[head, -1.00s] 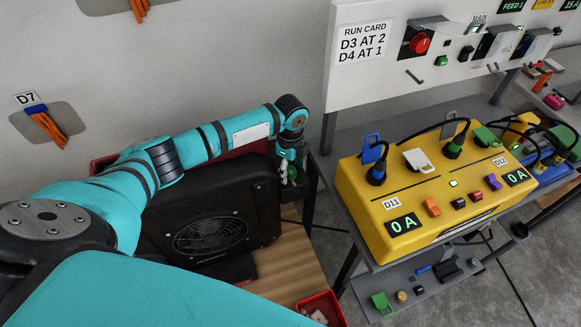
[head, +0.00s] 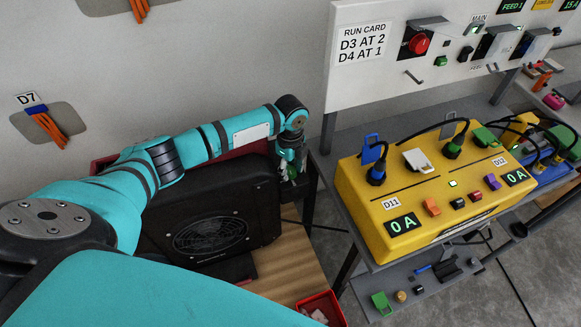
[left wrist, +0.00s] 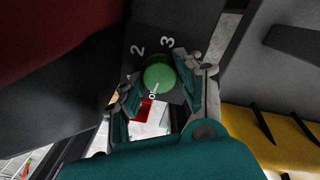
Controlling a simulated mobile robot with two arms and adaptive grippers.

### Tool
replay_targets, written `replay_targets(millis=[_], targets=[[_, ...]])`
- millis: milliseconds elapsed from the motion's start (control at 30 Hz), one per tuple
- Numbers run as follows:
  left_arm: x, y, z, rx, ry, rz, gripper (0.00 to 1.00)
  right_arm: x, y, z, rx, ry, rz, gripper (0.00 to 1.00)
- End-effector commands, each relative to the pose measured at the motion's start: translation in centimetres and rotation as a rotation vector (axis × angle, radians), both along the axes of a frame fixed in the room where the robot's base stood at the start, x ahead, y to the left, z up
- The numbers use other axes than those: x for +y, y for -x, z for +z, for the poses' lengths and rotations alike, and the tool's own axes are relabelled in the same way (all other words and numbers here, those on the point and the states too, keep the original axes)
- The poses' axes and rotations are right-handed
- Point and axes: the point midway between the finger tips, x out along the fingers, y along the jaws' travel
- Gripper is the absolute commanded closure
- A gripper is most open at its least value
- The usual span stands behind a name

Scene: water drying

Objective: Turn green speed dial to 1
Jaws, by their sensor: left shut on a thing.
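The green speed dial (left wrist: 159,74) is a round knob on a dark panel of the black fan unit (head: 212,222). White numerals 2 and 3 show beyond it in the left wrist view, and a 0 shows at its near edge. A short white mark on the dial points toward the 0; the 1 is hard to make out, near the left finger. My left gripper (left wrist: 166,90) has its fingers on both sides of the dial and is shut on it. In the head view my left gripper (head: 291,172) is at the unit's right side, mostly hiding the dial. My right gripper is not in view.
A yellow power box (head: 375,214) with cables and switches stands on a grey bench to the right. A red tray (head: 335,311) sits on the wooden top in front. The wall panel (head: 372,77) is behind. A dark red surface is close at upper left in the wrist view.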

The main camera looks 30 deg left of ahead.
Motion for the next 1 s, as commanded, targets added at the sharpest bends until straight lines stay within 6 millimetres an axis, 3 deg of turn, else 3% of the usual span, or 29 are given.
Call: replay_targets(millis=[700, 1000], targets=[[0.07, 0.01, 0.06, -0.002, 0.000, -0.638, 0.96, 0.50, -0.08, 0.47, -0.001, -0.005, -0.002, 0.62], [0.05, 0.05, 0.05, -0.002, 0.001, -0.827, 0.96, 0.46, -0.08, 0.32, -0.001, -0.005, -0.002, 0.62]])
